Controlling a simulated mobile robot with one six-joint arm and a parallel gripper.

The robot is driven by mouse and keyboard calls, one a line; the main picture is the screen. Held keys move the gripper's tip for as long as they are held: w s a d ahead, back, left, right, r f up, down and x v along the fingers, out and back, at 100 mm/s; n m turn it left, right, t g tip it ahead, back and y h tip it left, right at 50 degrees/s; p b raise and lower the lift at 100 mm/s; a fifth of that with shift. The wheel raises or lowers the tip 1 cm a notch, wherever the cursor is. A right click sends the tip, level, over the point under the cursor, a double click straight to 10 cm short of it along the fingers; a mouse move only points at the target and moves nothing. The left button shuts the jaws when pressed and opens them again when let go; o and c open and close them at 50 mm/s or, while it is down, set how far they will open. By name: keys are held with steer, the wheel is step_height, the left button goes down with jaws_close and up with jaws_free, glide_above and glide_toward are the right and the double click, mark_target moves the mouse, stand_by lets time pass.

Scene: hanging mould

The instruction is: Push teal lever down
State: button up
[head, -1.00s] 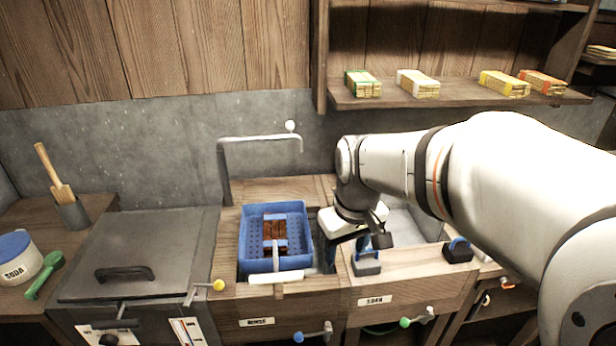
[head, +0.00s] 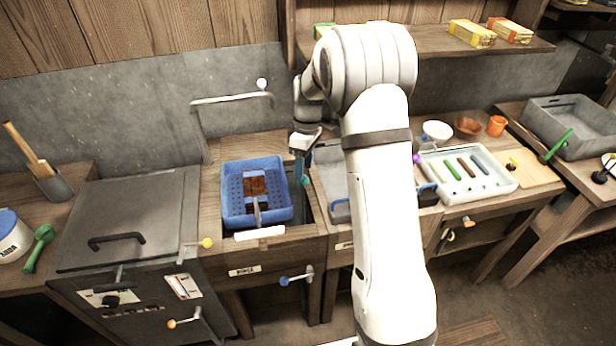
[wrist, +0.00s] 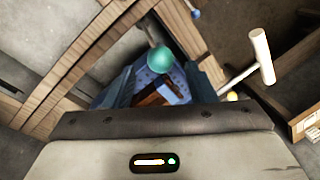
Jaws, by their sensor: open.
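The teal lever's round knob (head: 305,181) shows just below my gripper (head: 301,160) in the head view, by the right side of the blue basket (head: 283,205). In the wrist view the teal knob (wrist: 160,58) appears between my two open fingers (wrist: 160,85), with a thin pale rod behind it. I cannot tell whether the fingers touch it. My gripper is open and points downward. Most of the lever's arm is hidden.
The perforated blue basket holds brown pieces and sits in the rinse basin. A white handle (head: 259,233) lies along its front, and it also shows in the wrist view (wrist: 262,55). A metal bracket (head: 232,98) with a white ball stands behind. A blue-knobbed lever (head: 284,281) is below.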

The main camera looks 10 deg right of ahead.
mark_target(303, 181)
steer(key=shift+s+a+f+p, duration=0.1)
steer(key=shift+s+f+p, duration=0.05)
steer(key=shift+f, duration=0.7)
steer(key=shift+s+a+f+p, duration=0.1)
steer(key=shift+f+p, duration=0.05)
steer(key=shift+f, duration=0.7)
steer(key=shift+s+a+f+p, duration=0.1)
steer(key=shift+s+f+p, duration=0.05)
steer(key=shift+f, duration=0.7)
jaws_close()
